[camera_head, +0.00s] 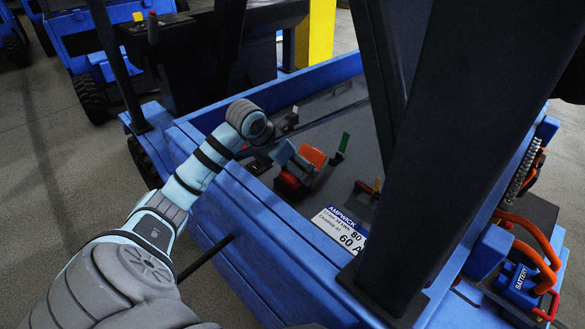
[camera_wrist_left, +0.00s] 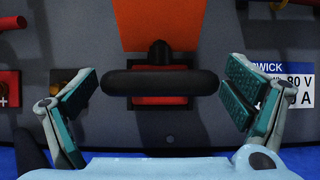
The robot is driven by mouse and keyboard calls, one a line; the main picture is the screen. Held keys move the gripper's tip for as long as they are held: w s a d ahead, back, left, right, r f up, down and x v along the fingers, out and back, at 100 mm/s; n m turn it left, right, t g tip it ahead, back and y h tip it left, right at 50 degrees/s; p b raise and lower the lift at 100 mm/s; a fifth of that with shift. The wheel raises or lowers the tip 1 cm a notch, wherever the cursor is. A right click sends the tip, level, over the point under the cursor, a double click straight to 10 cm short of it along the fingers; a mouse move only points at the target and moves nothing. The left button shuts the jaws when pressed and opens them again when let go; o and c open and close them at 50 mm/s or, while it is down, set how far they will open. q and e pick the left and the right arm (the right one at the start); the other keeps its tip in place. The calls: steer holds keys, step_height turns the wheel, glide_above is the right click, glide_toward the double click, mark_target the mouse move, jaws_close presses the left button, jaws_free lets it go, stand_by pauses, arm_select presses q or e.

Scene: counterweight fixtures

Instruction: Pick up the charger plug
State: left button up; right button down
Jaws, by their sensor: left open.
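What I take for the charger plug is a black bar handle (camera_wrist_left: 125,83) on a red block (camera_wrist_left: 150,101), below an orange panel (camera_wrist_left: 160,22) in the left wrist view. In the head view, red parts (camera_head: 289,181) and the orange panel (camera_head: 312,155) show on the grey deck, partly behind my gripper. My left gripper (camera_wrist_left: 160,98) is open, its teal-padded fingers on either side of the handle with gaps at both ends. In the head view the left gripper (camera_head: 277,160) is over the deck beside the red parts. My right gripper is not in view.
A white rating label (camera_head: 342,231) lies on the deck. Thick black posts (camera_head: 430,150) rise at the right. A battery with orange cables (camera_head: 540,250) is at the far right.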

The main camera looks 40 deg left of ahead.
arm_select(q)
steer(key=c, duration=1.3)
steer(key=shift+r, duration=0.15)
step_height(320, 180, up, 20)
steer(key=p, duration=0.5)
